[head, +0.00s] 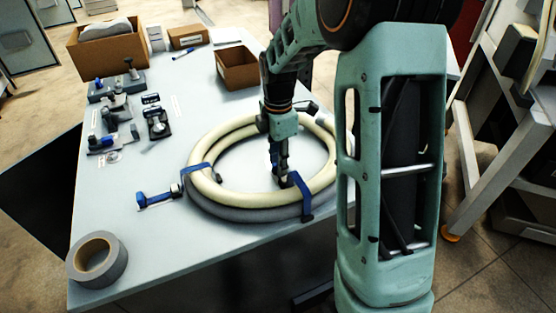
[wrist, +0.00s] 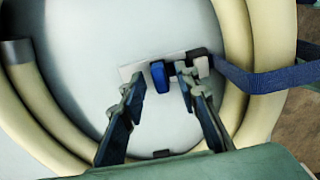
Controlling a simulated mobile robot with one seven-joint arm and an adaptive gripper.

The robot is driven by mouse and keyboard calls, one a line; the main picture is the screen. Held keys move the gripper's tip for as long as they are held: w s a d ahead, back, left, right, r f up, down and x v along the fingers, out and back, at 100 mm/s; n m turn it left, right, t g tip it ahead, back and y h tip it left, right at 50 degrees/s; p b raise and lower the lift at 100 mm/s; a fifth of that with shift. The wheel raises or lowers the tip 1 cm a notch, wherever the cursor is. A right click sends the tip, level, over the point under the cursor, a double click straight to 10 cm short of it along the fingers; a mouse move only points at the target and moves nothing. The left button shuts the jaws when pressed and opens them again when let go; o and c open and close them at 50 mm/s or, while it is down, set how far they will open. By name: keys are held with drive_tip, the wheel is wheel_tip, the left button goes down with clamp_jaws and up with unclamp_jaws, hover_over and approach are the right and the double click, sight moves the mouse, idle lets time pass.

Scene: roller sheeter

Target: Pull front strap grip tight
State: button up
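A coil of cream and grey hose (head: 240,207) lies on the table. A blue front strap (head: 304,203) wraps over its front right side. In the wrist view the strap (wrist: 258,80) crosses the hose at right and runs to a dark buckle end. A small blue grip (wrist: 160,77) sits beside it on a pale plate (wrist: 132,71) inside the ring. My gripper (head: 281,178) points down inside the ring. Contact cannot be told.
Another blue strap (head: 193,170) wraps the coil's left side, and a blue-ended tool or strap tail (head: 157,197) lies beside it. A tape roll (head: 97,259) sits at the near left corner. Small fixtures (head: 117,113) and cardboard boxes (head: 237,68) stand farther back.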

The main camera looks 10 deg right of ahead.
clamp_jaws()
drive_tip(key=shift+w, duration=0.1)
drive_tip(key=shift+w+a+p, duration=0.25)
drive_tip(key=shift+w, duration=0.65)
drive_tip(key=shift+w+a+p, duration=0.2)
drive_tip(key=shift+w+p, duration=0.05)
drive_tip(key=shift+w, duration=0.65)
unclamp_jaws()
